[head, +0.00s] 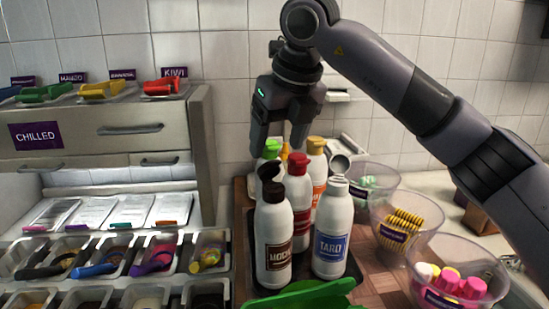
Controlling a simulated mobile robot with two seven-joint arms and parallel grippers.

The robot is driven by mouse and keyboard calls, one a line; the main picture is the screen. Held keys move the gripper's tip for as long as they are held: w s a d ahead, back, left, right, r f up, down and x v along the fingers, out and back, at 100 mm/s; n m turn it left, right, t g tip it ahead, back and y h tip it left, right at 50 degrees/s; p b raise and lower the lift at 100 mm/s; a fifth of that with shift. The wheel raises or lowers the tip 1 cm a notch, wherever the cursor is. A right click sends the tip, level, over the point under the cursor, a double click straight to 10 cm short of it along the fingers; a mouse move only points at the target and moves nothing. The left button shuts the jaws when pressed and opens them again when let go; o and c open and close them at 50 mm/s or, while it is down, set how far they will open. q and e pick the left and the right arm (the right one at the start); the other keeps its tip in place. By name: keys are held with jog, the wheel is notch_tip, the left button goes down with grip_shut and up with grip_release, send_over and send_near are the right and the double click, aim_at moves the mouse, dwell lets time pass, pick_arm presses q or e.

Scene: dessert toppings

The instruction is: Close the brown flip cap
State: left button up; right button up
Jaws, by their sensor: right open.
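The brown flip cap (271,190) is on the white bottle labelled mocha (273,240), which stands upright at the front of the bottle group. Its lid (269,171) is raised above the cap base, so the cap is open. My right gripper (279,148) points down just above and behind this cap, with its fingers apart and nothing visible between them. It appears apart from the lid, though the depth gap is hard to judge. My left gripper is not in view.
A taro bottle (332,235) with a raised grey lid stands to the right. Red-capped (299,190), orange-capped (316,165) and green-capped (270,150) bottles crowd behind. Clear bowls (408,222) stand at right. A green object (300,297) lies in front. The chilled cabinet (115,125) is at left.

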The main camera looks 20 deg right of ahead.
aim_at(273, 160)
jog(key=x, duration=0.5)
jog(key=shift+w+f+p, duration=0.1)
jog(key=shift+f+p, duration=0.25)
jog(key=shift+p, duration=0.05)
